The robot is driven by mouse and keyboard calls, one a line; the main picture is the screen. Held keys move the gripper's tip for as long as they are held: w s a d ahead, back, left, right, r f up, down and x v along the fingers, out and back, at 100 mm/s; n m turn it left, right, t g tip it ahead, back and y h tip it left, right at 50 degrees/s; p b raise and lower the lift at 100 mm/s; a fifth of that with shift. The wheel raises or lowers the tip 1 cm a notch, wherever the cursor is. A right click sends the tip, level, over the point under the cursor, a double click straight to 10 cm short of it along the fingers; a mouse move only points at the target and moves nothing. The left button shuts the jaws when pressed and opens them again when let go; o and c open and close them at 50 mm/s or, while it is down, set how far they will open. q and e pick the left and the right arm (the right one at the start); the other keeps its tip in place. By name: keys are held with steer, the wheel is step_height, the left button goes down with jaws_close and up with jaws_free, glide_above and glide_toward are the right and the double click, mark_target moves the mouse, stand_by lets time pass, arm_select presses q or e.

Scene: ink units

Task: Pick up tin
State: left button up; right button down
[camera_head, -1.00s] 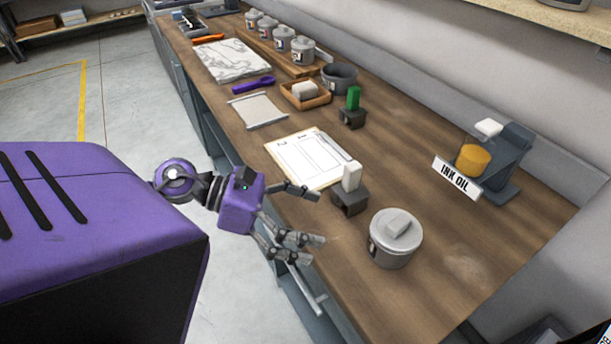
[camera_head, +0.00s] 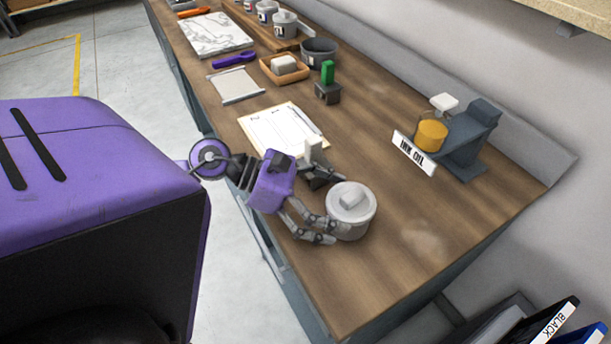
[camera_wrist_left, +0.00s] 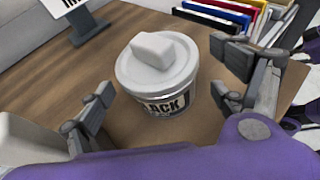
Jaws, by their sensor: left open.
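The tin (camera_head: 351,211) is a round grey-white pot with a flat lid and a pale block-shaped knob, near the front end of the wooden bench. In the left wrist view the tin (camera_wrist_left: 158,75) stands upright with a dark label reading "ACK". My left gripper (camera_head: 326,207) is open at the tin's left side. In the wrist view the fingers of my left gripper (camera_wrist_left: 165,104) stand apart on either side of the tin, with gaps visible. My right gripper is not in view.
A dark holder with a white block (camera_head: 314,152) stands close behind my left gripper. An ink oil stand (camera_head: 465,140) is at the right. A clipboard (camera_head: 280,130) lies farther back. The bench right of the tin is clear.

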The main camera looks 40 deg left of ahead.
mark_target(351, 208)
arm_select(q)
steer(key=x, duration=0.3)
steer(key=shift+w+d+p, duration=0.15)
steer(key=shift+w+p, duration=0.1)
steer(key=shift+p, duration=0.05)
steer(key=shift+s, duration=0.1)
steer(key=shift+c, duration=0.4)
steer(key=c, duration=1.6)
steer(key=shift+r, duration=0.1)
steer(key=shift+c, duration=0.2)
